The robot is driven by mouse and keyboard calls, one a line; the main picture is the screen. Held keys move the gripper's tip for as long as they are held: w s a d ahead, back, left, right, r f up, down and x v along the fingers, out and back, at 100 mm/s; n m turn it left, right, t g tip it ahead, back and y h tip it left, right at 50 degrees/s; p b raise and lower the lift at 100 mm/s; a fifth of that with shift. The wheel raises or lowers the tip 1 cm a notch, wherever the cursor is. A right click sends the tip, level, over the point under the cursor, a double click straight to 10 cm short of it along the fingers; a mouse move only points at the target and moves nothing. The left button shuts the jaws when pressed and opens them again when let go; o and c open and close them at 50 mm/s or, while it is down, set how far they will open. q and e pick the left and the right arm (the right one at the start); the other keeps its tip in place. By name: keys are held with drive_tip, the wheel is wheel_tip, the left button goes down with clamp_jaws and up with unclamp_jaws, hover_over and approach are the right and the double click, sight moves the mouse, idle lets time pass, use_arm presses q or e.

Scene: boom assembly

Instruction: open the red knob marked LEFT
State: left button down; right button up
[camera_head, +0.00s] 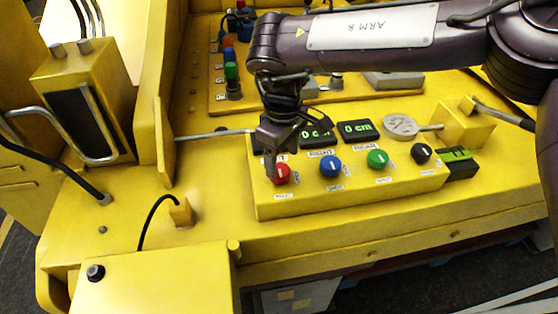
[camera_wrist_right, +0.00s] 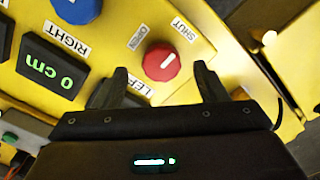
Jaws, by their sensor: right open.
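The red knob (camera_head: 281,174) sits at the left end of the yellow control box. In the right wrist view the red knob (camera_wrist_right: 161,62) shows its white mark slanting up and right, toward the SHUT label (camera_wrist_right: 185,29). The OPEN label (camera_wrist_right: 138,38) is up and left of it. The LEFT label (camera_wrist_right: 137,86) is partly hidden by a finger. My right gripper (camera_head: 271,165) is at the red knob, fingers down. In the wrist view its open fingers (camera_wrist_right: 161,76) lie on either side of the knob's near edge, with gaps visible. My left gripper is not in view.
A blue knob (camera_head: 331,166), a green knob (camera_head: 377,159) and a black knob (camera_head: 421,153) continue the row to the right. Two displays behind read 0 cm, one (camera_head: 357,131) clear of my arm. A yellow post (camera_head: 163,145) stands left of the box.

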sight(279, 169)
drive_tip(key=f, duration=0.2)
drive_tip(key=shift+w+a+f, duration=0.15)
drive_tip(key=shift+a+f, duration=0.3)
drive_tip(key=shift+f, duration=0.3)
drive_tip(key=c, duration=1)
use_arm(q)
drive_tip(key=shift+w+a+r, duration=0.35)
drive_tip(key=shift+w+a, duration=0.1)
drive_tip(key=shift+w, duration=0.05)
